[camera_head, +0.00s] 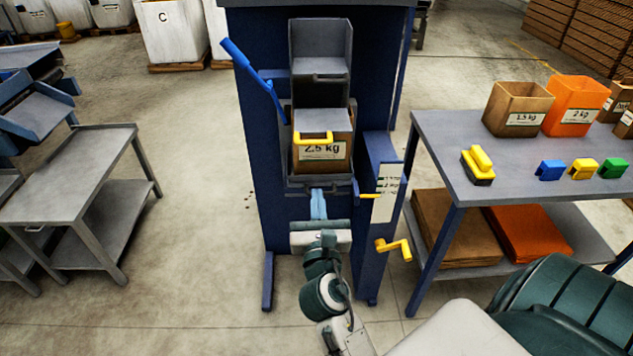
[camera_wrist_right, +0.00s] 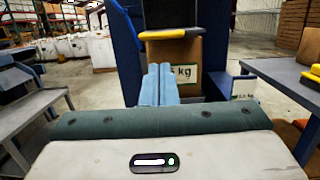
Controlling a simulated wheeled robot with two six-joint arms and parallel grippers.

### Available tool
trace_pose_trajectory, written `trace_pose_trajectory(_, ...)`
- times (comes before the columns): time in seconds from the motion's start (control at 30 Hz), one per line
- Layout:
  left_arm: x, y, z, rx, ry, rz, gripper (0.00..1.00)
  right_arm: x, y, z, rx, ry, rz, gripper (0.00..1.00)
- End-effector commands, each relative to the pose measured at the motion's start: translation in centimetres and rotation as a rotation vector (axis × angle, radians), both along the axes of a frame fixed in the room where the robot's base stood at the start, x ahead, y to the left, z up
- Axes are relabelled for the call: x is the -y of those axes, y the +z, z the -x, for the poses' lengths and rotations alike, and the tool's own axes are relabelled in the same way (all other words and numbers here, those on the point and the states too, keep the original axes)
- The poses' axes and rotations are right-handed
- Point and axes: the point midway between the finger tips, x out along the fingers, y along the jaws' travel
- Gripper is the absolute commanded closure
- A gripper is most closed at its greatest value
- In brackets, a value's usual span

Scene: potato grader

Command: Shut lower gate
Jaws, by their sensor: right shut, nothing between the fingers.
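The blue grader machine (camera_head: 265,190) stands in front of me with a grey chute (camera_head: 320,45) at its top. The lower gate's yellow handle (camera_head: 314,138) sticks out above a cardboard box marked 2.5 kg (camera_head: 342,164). In the right wrist view the handle (camera_wrist_right: 172,34) is a yellow bar with a dark edge, above the box (camera_wrist_right: 190,55). My right gripper (camera_head: 318,192) is shut and empty, below the handle and in front of the box's lower part. Its pale blue fingers (camera_wrist_right: 158,82) are together, apart from the handle. My left gripper is not in view.
A blue lever (camera_head: 255,80) is at the machine's upper left. A yellow crank (camera_head: 394,247) sticks out at lower right. A table (camera_head: 450,165) with boxes and coloured blocks stands right. A grey cart (camera_head: 70,175) stands left, with open floor between.

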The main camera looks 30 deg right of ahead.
Motion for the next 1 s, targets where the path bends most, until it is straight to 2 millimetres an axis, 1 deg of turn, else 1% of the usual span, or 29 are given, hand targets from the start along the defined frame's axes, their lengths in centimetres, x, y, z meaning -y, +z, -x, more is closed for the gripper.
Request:
trace_pose_trajectory(0.03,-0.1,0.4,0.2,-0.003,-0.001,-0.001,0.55,0.3,0.4,-0.6,0.002,0.002,0.003,1.00)
trace_pose_trajectory(0.17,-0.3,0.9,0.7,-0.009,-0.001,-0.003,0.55,1.4,0.9,-2.6,0.002,0.004,0.004,1.00)
trace_pose_trajectory(0.33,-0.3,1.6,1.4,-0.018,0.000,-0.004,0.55,3.3,1.5,-5.6,0.001,0.002,0.002,1.00)
trace_pose_trajectory(0.5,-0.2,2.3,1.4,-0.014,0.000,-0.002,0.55,5.0,2.0,-8.4,0.001,0.002,0.001,1.00)
trace_pose_trajectory(0.6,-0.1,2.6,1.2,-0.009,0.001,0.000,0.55,5.7,2.2,-9.6,0.000,0.001,-0.001,1.00)
trace_pose_trajectory(0.8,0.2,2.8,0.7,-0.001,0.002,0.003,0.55,6.4,2.3,-10.9,0.000,0.002,-0.003,1.00)
trace_pose_trajectory(1.0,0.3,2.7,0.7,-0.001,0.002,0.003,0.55,6.5,2.2,-11.1,-0.001,0.002,-0.005,1.00)
